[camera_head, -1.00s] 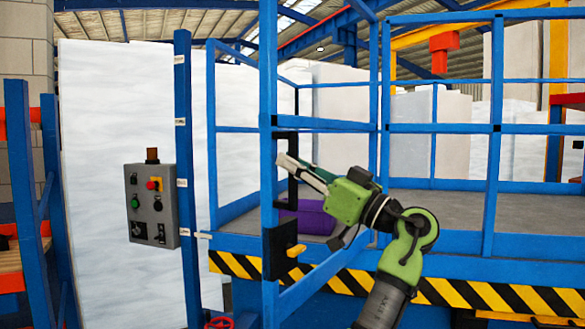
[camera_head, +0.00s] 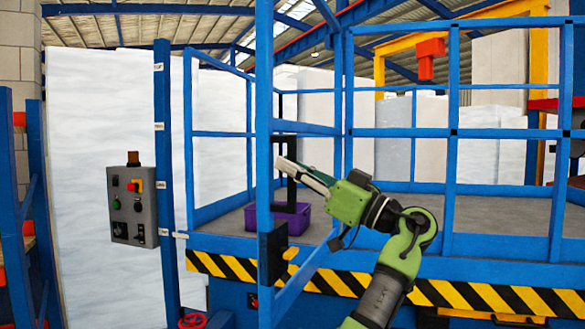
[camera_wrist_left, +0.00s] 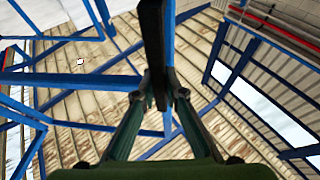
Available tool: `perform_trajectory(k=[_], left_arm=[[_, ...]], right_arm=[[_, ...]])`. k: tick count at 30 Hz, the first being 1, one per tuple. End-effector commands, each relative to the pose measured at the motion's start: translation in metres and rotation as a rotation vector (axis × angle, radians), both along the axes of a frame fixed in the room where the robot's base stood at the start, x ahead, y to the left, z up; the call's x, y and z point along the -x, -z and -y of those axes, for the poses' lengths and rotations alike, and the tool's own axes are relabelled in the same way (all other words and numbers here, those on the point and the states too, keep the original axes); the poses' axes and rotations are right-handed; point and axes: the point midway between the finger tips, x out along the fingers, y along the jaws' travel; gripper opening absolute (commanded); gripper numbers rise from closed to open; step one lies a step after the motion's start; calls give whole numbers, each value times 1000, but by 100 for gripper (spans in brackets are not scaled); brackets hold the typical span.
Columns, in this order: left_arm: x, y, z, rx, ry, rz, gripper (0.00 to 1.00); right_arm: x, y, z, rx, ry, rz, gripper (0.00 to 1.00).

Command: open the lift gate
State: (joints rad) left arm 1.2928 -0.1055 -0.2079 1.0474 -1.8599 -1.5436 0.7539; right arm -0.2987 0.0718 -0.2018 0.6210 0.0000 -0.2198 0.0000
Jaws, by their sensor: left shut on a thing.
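The lift gate (camera_head: 264,120) is a blue tubular frame standing ajar. Its free post and lower rail stick out from the platform toward me, and its far side meets the railing at the right. A black handle (camera_head: 291,185) is on the gate's free post. My left gripper (camera_head: 284,164) is shut on this handle. In the left wrist view both fingers (camera_wrist_left: 160,98) close on the black bar (camera_wrist_left: 153,45). A black latch box (camera_head: 272,255) with a yellow lever is lower on the post. My right gripper is not in view.
The lift platform (camera_head: 400,207) has a striped black and yellow edge. A purple crate (camera_head: 285,221) lies on it behind the gate. A grey control box (camera_head: 132,206) is on the left beside a blue post (camera_head: 163,150). White panels (camera_head: 100,130) stand behind.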

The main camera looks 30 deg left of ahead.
Motion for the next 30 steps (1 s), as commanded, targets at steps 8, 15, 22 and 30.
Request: perform_trajectory(k=[8, 15, 22, 30], left_arm=[[0, 0, 0, 2, 2, -1, 28], [0, 1, 2, 2, 2, -1, 28], [-2, 13, 32, 1, 5, -3, 28], [-4, 34, 84, 0, 3, -3, 28]], right_arm=[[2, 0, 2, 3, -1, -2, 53], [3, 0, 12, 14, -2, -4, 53], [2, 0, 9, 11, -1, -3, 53], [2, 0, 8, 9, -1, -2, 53]])
